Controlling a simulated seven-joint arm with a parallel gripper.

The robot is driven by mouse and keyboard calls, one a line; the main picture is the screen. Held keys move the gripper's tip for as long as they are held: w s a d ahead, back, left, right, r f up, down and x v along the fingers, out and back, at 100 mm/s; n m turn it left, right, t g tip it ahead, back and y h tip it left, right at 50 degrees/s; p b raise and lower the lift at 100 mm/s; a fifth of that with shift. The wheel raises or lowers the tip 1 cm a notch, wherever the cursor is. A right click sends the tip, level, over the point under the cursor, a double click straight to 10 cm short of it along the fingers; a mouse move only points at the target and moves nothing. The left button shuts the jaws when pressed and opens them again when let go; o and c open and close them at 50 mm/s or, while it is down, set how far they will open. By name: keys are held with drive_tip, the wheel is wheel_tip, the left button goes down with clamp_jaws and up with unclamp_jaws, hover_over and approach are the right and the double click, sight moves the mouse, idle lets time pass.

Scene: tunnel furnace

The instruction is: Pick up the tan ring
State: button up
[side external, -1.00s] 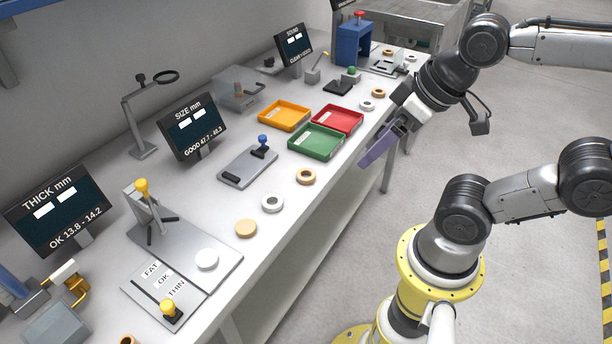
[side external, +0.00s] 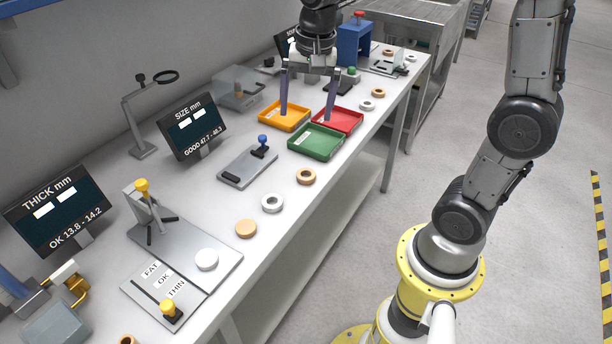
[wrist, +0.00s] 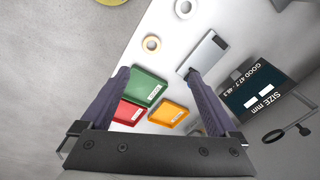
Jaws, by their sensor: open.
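A tan ring (side external: 306,177) lies flat on the white bench in front of the green tray, towards the bench's front edge. It also shows in the wrist view (wrist: 152,43), beyond my fingertips. My gripper (side external: 307,116) is open and empty, pointing down above the orange and red trays. In the wrist view its two dark fingers (wrist: 158,74) are spread wide with the trays between them. Other tan rings lie on the bench behind, one of them (side external: 378,92) beside a white ring.
A green tray (side external: 316,155), a red tray (side external: 357,124) and an orange tray (side external: 265,121) stand together under my gripper. A white ring (side external: 272,213) and a tan disc (side external: 246,238) lie nearer the camera. A grey plate with a blue knob (side external: 262,139) and the size display (side external: 170,143) stand left.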

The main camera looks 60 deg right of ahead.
wheel_tip(320, 180, down, 5)
drive_tip(key=w+d+g, duration=0.2)
hover_over(306, 168)
drive_tip(key=a, duration=0.2)
drive_tip(key=shift+m, duration=0.3)
drive_tip(key=f, duration=0.5)
drive_tip(key=s+f, duration=0.1)
drive_tip(key=f, duration=0.1)
drive_tip(key=shift+d+f, duration=0.1)
drive_tip(key=shift+f, duration=3.4)
drive_tip(key=c, duration=1.4)
drive_tip(key=shift+c, duration=0.2)
drive_tip(key=shift+r, duration=0.1)
